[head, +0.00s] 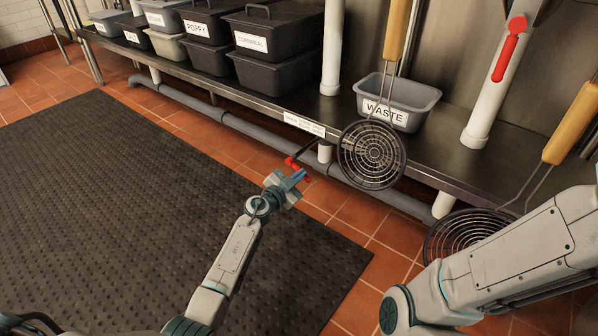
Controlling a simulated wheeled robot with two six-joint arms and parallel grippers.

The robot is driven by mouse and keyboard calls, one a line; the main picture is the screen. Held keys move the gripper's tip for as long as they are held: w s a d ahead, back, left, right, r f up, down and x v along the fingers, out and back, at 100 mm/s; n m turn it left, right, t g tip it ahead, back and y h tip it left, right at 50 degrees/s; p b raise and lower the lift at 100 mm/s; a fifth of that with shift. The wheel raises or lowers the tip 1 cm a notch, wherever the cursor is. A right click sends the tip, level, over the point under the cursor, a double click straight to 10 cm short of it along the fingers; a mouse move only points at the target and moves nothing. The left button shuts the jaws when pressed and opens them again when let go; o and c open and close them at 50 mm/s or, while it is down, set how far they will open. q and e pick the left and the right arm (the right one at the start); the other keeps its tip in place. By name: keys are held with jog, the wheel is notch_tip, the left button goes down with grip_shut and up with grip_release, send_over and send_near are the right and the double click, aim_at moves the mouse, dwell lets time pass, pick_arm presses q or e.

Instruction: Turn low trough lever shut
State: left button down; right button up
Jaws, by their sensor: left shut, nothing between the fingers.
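The low red lever (293,162) sits by the grey pipe below the shelf's front edge, near the middle of the head view. A dark thin rod runs up from it toward the shelf label. My left gripper (297,177) is shut and empty, with its fingertips right at the lever's lower end. I cannot tell whether they touch it. The gripper hides part of the lever's surroundings. My right arm crosses the lower right, but its gripper is out of view.
A grey pipe (240,123) runs under the steel shelf (255,108). Wire skimmers (371,155) hang in front of the shelf. A waste bin (408,97) and lidded tubs (275,38) stand on it. Another red lever (511,50) is on a white pipe. The black mat (120,190) is clear.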

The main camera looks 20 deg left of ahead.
pick_arm(q)
jog(key=a+f+m, duration=0.1)
jog(key=m, duration=0.2)
jog(key=a+f+m+b, duration=0.1)
jog(key=f+m, duration=0.1)
jog(key=m, duration=0.1)
jog(key=w+a+f+m, duration=0.1)
jog(key=m, duration=0.2)
jog(key=shift+w+a+f+b, duration=0.1)
jog(key=shift+f+b, duration=0.25)
jog(key=shift+f, duration=0.05)
jog(key=shift+w+a+f, duration=0.1)
jog(key=shift+a, duration=0.1)
dwell(0.3)
